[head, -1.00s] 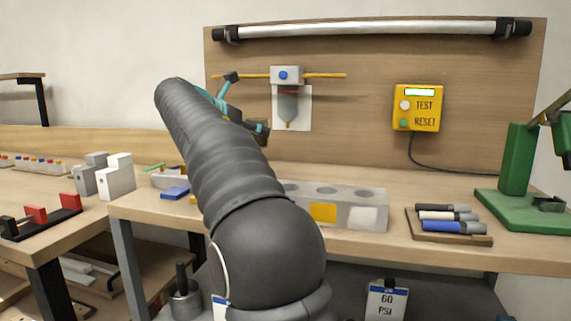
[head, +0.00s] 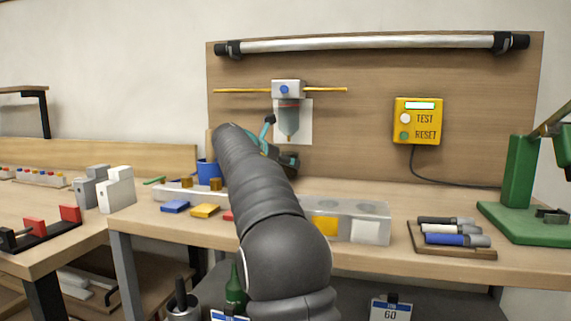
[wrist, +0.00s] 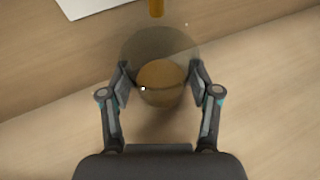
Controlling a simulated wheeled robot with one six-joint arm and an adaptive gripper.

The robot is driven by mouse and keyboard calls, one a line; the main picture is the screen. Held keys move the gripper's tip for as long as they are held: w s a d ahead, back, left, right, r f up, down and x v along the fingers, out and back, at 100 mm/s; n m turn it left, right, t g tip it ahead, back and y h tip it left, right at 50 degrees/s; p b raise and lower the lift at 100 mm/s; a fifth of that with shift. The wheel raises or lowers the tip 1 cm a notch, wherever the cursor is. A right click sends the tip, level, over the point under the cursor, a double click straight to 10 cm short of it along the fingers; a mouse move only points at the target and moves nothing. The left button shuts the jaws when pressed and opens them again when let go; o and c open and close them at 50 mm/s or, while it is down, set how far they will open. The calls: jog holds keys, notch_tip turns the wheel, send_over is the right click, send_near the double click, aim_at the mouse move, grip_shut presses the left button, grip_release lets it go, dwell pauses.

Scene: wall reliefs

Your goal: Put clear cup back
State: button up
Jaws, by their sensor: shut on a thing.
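My gripper (wrist: 160,88) is shut on a clear, smoky, round cup (wrist: 160,45) in the wrist view. The fingers press its left and right sides, and a tan disc shows through it. In the head view my gripper (head: 285,160) is just below the wall-mounted filter unit, partly hidden by my arm, and I cannot make out the cup there. The filter unit (head: 289,89) has a grey head with a blue knob, a red ring and a tapered grey-green part with a yellow tip. A yellow tip (wrist: 157,8) also shows beyond the cup in the wrist view.
A yellow pipe (head: 240,91) runs through the filter head. A yellow test box (head: 418,120) hangs to the right.

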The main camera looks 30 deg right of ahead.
jog(key=shift+w+d+f, duration=0.15)
jog(key=shift+d+f, duration=0.1)
jog(key=shift+d, duration=0.25)
jog(key=shift+f, duration=0.1)
jog(key=shift+f, duration=0.15)
jog(key=o, duration=1.3)
jog(key=shift+c, duration=0.2)
jog(key=shift+f+b, duration=0.2)
jog(key=shift+b, duration=0.7)
